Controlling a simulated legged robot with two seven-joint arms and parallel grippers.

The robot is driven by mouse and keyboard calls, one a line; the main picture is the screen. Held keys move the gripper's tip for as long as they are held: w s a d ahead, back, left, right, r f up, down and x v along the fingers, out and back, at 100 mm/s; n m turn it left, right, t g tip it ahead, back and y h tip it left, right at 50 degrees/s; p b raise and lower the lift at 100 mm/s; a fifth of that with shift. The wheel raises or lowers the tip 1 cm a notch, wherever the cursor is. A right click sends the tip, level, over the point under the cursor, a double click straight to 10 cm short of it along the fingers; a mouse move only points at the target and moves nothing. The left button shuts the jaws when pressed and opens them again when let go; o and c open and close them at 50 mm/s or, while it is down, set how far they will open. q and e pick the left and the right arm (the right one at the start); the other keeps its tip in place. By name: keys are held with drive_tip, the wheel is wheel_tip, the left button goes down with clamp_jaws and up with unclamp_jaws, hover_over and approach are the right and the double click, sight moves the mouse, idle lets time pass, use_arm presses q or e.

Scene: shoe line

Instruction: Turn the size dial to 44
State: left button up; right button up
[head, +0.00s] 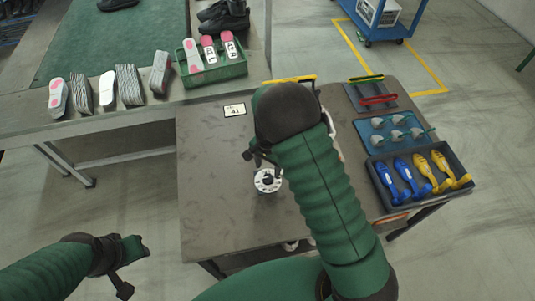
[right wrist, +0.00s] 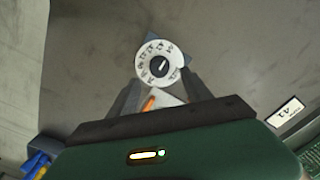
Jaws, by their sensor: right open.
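The white size dial (head: 268,180) with a dark central knob lies on the brown table, in front of my right arm. In the right wrist view the dial (right wrist: 158,65) shows dark numbers round its face; I cannot read the setting. My right gripper (right wrist: 160,82) is open and empty, its two fingers on either side of the dial's near edge; I cannot tell the height gap. In the head view the right gripper (head: 256,160) is partly hidden by its own arm. My left gripper (head: 132,268) is open and empty at the lower left, off the table.
A small card reading 41 (head: 235,110) lies behind the dial. On the right are a tray of blue and yellow shoe forms (head: 375,172) and a blue tray (head: 370,125). A green crate (head: 215,80) with soles stands at the back. The table's left part is clear.

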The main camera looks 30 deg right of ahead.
sight(268, 177)
wheel_tip(268, 177, up, 10)
drive_tip(key=shift+r, duration=0.25)
drive_tip(key=shift+a, duration=0.1)
drive_tip(key=s+a+r+n+t, duration=0.1)
drive_tip(key=s+a+n, duration=0.1)
drive_tip(key=s+n, duration=0.4)
drive_tip(key=s+a+r+n+t, duration=0.1)
drive_tip(key=s+a+n, duration=0.1)
drive_tip(key=s+n, duration=0.4)
drive_tip(key=shift+s+r+t, duration=0.3)
drive_tip(key=shift+s+r, duration=0.1)
drive_tip(key=shift+s, duration=0.8)
drive_tip(key=shift+s, duration=0.15)
